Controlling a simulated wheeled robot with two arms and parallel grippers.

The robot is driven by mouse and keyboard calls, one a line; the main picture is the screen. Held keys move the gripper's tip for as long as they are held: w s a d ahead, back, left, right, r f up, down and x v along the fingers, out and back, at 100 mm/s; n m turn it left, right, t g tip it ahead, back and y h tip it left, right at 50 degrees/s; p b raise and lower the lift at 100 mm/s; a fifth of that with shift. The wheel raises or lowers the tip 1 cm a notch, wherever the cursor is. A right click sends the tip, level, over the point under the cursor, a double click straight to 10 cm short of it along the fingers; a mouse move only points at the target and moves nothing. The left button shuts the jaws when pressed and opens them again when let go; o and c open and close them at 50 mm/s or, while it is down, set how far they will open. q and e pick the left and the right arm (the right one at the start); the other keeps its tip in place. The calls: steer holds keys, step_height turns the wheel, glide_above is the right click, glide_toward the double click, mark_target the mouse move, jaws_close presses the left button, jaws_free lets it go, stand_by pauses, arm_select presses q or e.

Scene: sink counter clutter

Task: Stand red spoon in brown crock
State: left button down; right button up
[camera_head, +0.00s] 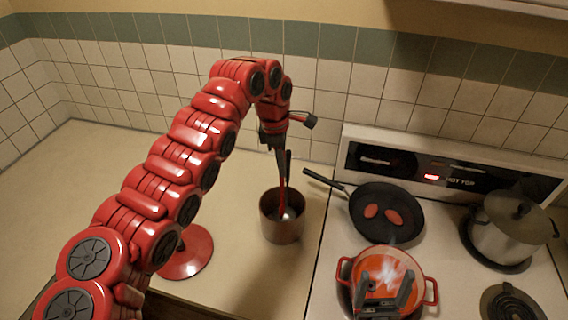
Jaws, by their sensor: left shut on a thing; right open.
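The brown crock (282,232) stands upright on the counter, left of the stove. My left gripper (282,158) is above the crock, pointing down, and is shut on the red spoon (281,190). The spoon hangs nearly upright with its lower end inside the crock's mouth. I cannot tell whether it touches the crock's bottom. The gripper covers the spoon's upper part. My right gripper (387,291) is open at the bottom of the view, in front of the red pot.
The red pot (343,268) stands on the stove. Behind it is a black frying pan (405,236) with its handle pointing toward the crock. A lidded steel pot (497,240) is at right. A red disc (197,262) lies left of the crock, partly behind my arm.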

arm_select(q)
steer(key=c, duration=0.8)
jaws_free()
steer(key=shift+o, duration=0.2)
steer(key=r, duration=0.2)
steer(key=r+b, duration=0.2)
steer(key=r, duration=0.1)
steer(key=shift+a+r, duration=0.25)
steer(key=shift+r, duration=0.05)
step_height(320, 180, up, 6)
steer(key=p, duration=0.5)
steer(key=shift+a+r+p, duration=0.2)
steer(key=shift+a+p, duration=0.15)
steer(key=shift+p, duration=0.05)
steer(key=shift+a, duration=0.1)
